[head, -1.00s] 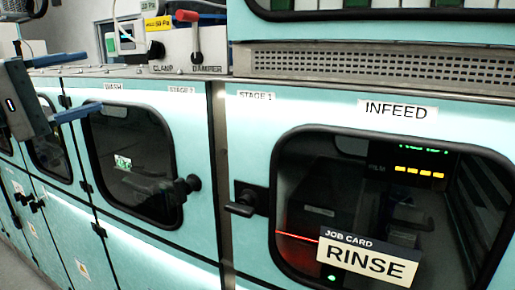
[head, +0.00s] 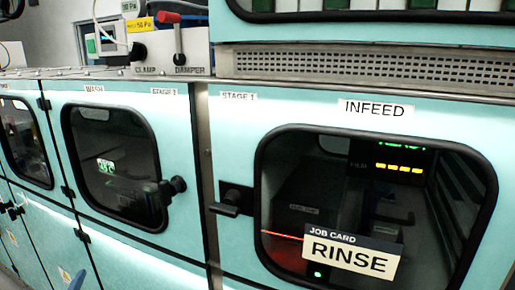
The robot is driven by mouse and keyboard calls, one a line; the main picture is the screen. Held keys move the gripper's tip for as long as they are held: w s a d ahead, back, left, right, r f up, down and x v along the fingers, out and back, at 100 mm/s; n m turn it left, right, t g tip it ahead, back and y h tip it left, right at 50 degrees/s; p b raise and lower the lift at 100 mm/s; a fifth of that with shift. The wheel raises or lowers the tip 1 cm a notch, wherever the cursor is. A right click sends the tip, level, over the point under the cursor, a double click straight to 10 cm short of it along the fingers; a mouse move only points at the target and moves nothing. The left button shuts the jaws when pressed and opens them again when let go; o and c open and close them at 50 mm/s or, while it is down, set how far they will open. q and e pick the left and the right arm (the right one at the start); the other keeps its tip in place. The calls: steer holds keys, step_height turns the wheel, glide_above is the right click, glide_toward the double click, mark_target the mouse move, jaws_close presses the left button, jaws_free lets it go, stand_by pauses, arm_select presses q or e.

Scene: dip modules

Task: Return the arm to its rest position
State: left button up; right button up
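A blue piece (head: 84,281) pokes up at the bottom edge of the head view, left of the middle. It looks like a finger of my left gripper; the rest of that gripper and arm is out of the frame, so its opening does not show. My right gripper is not in view. No object shows in a grip.
A teal cabinet line has closed windowed doors: the wash door (head: 110,160) and the infeed door (head: 375,205), with a RINSE job card (head: 352,253). Black handles (head: 172,190) stick out.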

arm_select(q)
steer(key=s+d+f+n+g+h, duration=0.2)
steer(key=s+d+f+n+g, duration=0.3)
steer(key=s+f, duration=0.65)
steer(key=s+d+f+n+g+h, duration=0.3)
steer(key=s+d+f+g, duration=0.3)
steer(key=s+f, duration=0.55)
steer(key=a+f+g+b, duration=0.1)
steer(key=a+f, duration=0.1)
steer(key=f, duration=1.4)
steer(key=a+f+g, duration=0.2)
steer(key=a+f, duration=0.1)
steer(key=f, duration=1.3)
steer(key=s+f, duration=1.8)
steer(key=shift+s+a+f+n+g+b, duration=0.15)
steer(key=shift+s+a+n+g+b, duration=0.15)
steer(key=shift+a+n+b, duration=0.15)
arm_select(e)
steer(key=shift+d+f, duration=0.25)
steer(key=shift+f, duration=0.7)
